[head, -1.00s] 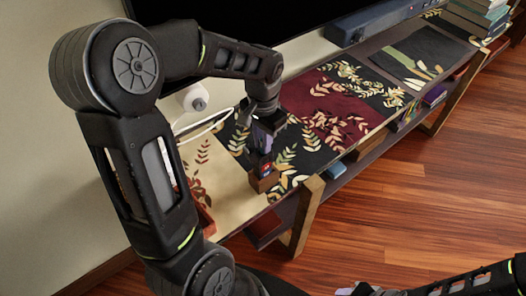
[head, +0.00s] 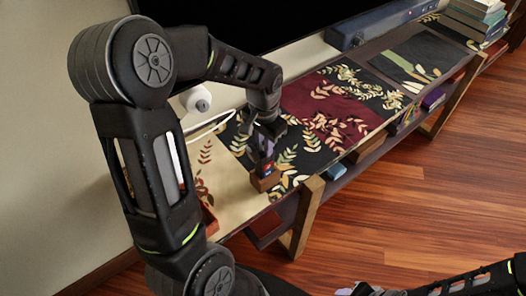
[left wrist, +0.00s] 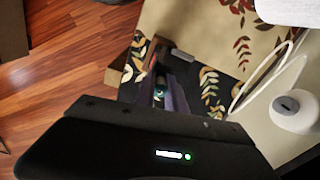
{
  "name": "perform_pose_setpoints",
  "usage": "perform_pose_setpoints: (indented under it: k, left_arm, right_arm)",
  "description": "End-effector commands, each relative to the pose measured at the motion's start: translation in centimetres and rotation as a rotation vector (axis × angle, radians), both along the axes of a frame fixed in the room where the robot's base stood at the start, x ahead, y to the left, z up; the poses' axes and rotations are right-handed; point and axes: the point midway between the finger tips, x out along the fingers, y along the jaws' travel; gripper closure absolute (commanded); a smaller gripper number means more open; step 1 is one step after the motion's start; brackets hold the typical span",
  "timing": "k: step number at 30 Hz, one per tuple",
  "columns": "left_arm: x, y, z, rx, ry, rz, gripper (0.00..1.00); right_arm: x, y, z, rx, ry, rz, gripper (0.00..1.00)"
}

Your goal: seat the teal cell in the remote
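My left gripper (head: 264,150) points down just above a small brown block-like holder (head: 265,182) on the console. Blue and red bits show at the top of the holder. In the left wrist view, the fingers (left wrist: 160,92) stand a little apart with a teal piece between them, which looks like the teal cell (left wrist: 159,91). The head view does not show the teal cell clearly. I cannot make out the remote for certain; a small grey piece (left wrist: 183,54) lies beyond the fingers. My right gripper (head: 358,290) is at the bottom edge, partly cut off.
A white round object with a cable (head: 195,100) stands behind the gripper, near the wall. A reddish tray (head: 209,219) is at the console's near left. A dark screen and a blue-grey bar (head: 375,24) run along the back. Books (head: 478,18) are stacked far right.

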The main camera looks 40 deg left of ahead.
Motion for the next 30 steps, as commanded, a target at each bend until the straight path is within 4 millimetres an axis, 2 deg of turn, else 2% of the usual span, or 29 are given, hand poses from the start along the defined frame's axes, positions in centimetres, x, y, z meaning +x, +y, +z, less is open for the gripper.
perform_pose_setpoints:
  k: [1, 5, 8, 14, 24, 30]
  left_arm:
    - [-1.7, -0.1, -3.0, -0.008, 0.05, 0.005, 0.75]
    - [-1.6, -0.1, -3.0, -0.008, 0.049, 0.005, 0.65]
    - [-1.6, -0.1, -2.4, -0.008, 0.048, 0.005, 0.63]
    - [-1.5, -0.2, 0.4, -0.008, 0.045, 0.004, 0.63]
    - [-1.4, -0.3, 7.9, -0.008, 0.04, -0.002, 0.63]
    - [-1.5, -0.4, 9.8, -0.007, 0.042, -0.004, 0.63]
  right_arm:
    - [0.0, 0.0, -0.8, 0.0, 0.0, 0.0, 0.6]
    - [0.0, 0.0, -0.9, 0.0, 0.0, 0.0, 0.6]
    - [0.0, 0.0, -1.0, 0.0, 0.0, 0.0, 0.6]
    - [0.0, 0.0, -1.0, 0.0, 0.0, 0.0, 0.6]
    - [0.0, 0.0, -0.8, 0.001, -0.001, 0.001, 0.6]
    - [0.1, 0.0, -0.7, 0.001, -0.001, 0.001, 0.6]
